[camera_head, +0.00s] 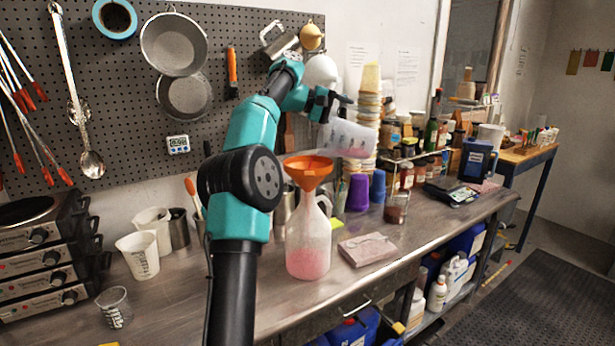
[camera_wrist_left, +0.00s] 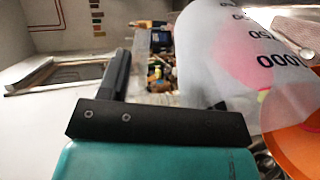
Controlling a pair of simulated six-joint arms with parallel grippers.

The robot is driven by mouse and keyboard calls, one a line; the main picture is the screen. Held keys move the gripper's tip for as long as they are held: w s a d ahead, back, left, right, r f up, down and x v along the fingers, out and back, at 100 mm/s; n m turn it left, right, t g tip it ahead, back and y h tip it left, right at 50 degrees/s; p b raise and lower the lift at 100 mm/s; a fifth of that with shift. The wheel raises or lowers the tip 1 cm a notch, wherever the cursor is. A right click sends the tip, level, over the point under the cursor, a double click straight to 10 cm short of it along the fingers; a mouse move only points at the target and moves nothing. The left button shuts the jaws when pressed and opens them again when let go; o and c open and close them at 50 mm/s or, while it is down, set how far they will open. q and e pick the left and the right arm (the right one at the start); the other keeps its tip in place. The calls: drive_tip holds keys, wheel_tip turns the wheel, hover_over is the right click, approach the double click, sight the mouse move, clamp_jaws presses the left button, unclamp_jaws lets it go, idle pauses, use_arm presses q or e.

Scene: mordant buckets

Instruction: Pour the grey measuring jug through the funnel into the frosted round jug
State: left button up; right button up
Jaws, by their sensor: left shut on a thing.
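My left gripper (camera_head: 332,106) is shut on the grey measuring jug (camera_head: 347,136), a translucent jug with dark markings. The jug is steeply tilted, with pink liquid showing inside. In the head view it hangs above and right of the orange funnel (camera_head: 308,167). The funnel sits in the neck of the frosted round jug (camera_head: 308,235), which stands upright on the bench with pink liquid in its lower part. The left wrist view shows the held jug's side (camera_wrist_left: 215,50) and part of the funnel (camera_wrist_left: 297,148). No stream is visible. My right gripper is not in view.
The steel bench (camera_head: 200,292) has a pink block with a wire item (camera_head: 367,249) right of the frosted jug. Purple cups (camera_head: 358,192) and a tall cup stack (camera_head: 370,100) stand behind. White beakers (camera_head: 140,254) and a small clear beaker (camera_head: 115,307) stand at left.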

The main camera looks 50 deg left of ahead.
use_arm(q)
drive_tip(key=shift+s+a+r+t+h+p, duration=0.15)
drive_tip(key=shift+s+a+r+t+p, duration=0.1)
drive_tip(key=shift+s+a, duration=0.25)
drive_tip(key=shift+s+a+r+t+h+p, duration=0.15)
drive_tip(key=shift+s+a+t+p, duration=0.1)
drive_tip(key=shift+s, duration=0.3)
idle(2.5)
